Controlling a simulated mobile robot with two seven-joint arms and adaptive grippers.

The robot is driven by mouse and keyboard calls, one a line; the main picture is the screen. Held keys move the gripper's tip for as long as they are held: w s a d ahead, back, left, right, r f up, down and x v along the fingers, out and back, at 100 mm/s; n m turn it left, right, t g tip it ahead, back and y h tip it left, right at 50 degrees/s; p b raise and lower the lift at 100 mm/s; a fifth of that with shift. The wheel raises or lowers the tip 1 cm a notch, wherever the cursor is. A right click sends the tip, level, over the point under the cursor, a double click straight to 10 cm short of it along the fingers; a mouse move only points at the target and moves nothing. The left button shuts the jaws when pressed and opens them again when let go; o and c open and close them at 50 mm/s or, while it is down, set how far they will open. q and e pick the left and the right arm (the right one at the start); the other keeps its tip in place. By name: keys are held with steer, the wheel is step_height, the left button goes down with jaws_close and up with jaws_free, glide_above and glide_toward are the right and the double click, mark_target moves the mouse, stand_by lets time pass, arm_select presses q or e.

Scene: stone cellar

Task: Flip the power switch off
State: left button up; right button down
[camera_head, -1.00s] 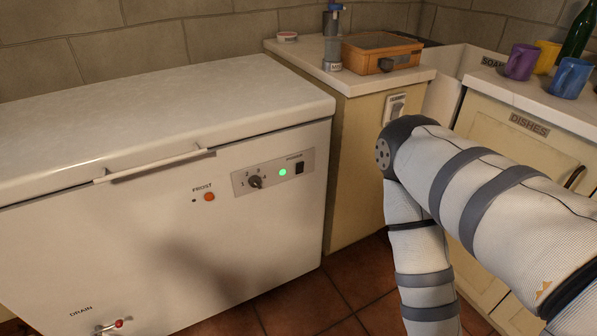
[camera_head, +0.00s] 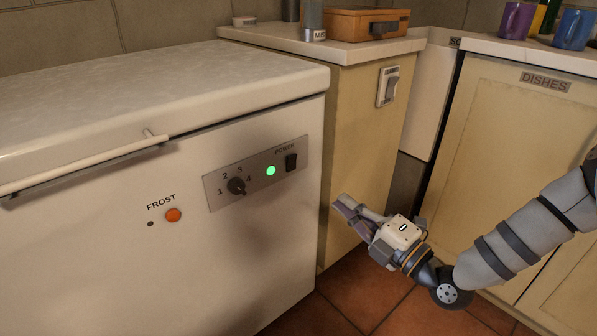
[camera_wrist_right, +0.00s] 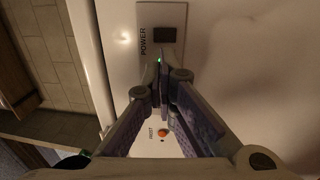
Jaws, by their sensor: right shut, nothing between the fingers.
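The power switch (camera_head: 291,162) is a black rocker under the word POWER, at the right end of the grey control panel (camera_head: 215,196) on the white chest freezer's front. A lit green light (camera_head: 271,170) sits left of it. My right gripper (camera_head: 340,204) is shut and empty, to the right of and below the switch in the head view. In the right wrist view the switch (camera_wrist_right: 165,35) lies just beyond the shut fingertips (camera_wrist_right: 161,62), apart from them in the picture. The fingers hide much of the panel there. My left gripper is out of view.
A dial (camera_head: 236,186) and an orange FROST button (camera_head: 173,215) share the freezer front. A wall switch (camera_head: 387,86) is on the cabinet side at the right. The freezer lid handle (camera_head: 90,165) juts out above. Open tiled floor (camera_head: 370,290) lies below.

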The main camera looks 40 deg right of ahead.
mark_target(293, 161)
steer(key=w+b, duration=0.1)
steer(key=w, duration=0.3)
steer(key=w+b, duration=0.1)
steer(key=w, duration=0.3)
steer(key=w+a+r+b, duration=0.1)
steer(key=w+b, duration=0.1)
steer(key=w, duration=0.3)
steer(key=shift+r, duration=0.1)
steer(key=shift+w+a+r, duration=0.1)
steer(key=shift+w+r, duration=0.1)
steer(key=shift+w, duration=0.25)
